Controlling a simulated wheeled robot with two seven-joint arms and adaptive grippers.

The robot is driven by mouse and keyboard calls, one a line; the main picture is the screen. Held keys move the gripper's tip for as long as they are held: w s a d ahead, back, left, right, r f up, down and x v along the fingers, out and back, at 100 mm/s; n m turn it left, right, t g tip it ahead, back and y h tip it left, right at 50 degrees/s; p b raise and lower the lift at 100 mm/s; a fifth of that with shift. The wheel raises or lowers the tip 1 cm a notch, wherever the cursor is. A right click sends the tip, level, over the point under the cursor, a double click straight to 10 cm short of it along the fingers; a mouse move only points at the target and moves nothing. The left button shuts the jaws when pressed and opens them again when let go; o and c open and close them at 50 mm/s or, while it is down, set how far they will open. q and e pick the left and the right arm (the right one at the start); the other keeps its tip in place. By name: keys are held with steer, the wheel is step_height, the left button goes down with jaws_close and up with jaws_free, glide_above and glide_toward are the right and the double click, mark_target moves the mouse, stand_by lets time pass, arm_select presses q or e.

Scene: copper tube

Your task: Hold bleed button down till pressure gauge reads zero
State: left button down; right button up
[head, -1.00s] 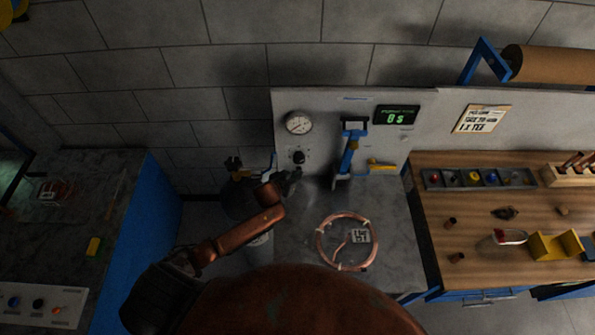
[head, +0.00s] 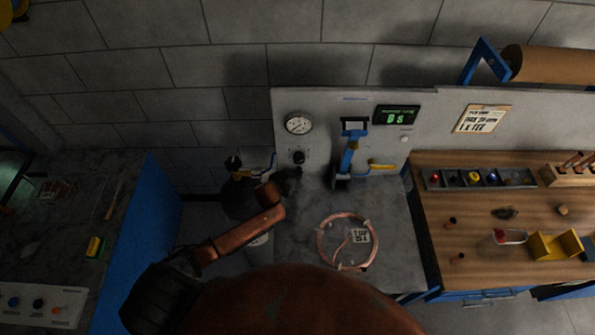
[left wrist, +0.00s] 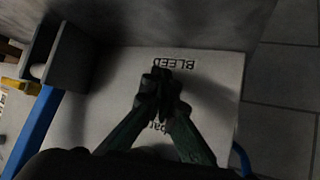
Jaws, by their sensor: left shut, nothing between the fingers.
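The round white pressure gauge (head: 298,123) is on the grey wall panel; its needle is too small to read. The dark bleed button (head: 299,157) is on the panel below the gauge. My left gripper (head: 294,173) is shut and empty, just below the button in the head view. In the left wrist view the shut fingertips of my left gripper (left wrist: 161,84) are in front of the panel, just by the BLEED label (left wrist: 173,62). They hide the button there, and I cannot tell whether they touch it. My right gripper is not in view.
A blue lever tool (head: 349,150) and a green digital display (head: 396,115) are to the right on the panel. A copper coil (head: 322,243) lies on the grey bench. A dark cylinder (head: 236,196) stands left of the bench. A wooden bench (head: 480,225) is at the right.

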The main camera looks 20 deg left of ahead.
arm_select(q)
steer(key=shift+s+d+p, duration=0.35)
steer(key=shift+s+p, duration=0.15)
steer(key=shift+s, duration=0.35)
steer(key=shift+s+d, duration=0.2)
steer(key=shift+s, duration=0.15)
steer(key=shift+s+d+p, duration=0.3)
steer(key=shift+s+p, duration=0.1)
steer(key=shift+s, duration=0.25)
steer(key=shift+s+d+p, duration=0.3)
steer(key=shift+s+p, duration=0.05)
steer(key=shift+s, duration=0.25)
steer(key=shift+s+d+p, duration=0.3)
steer(key=shift+s+p, duration=0.1)
steer(key=shift+s, duration=0.25)
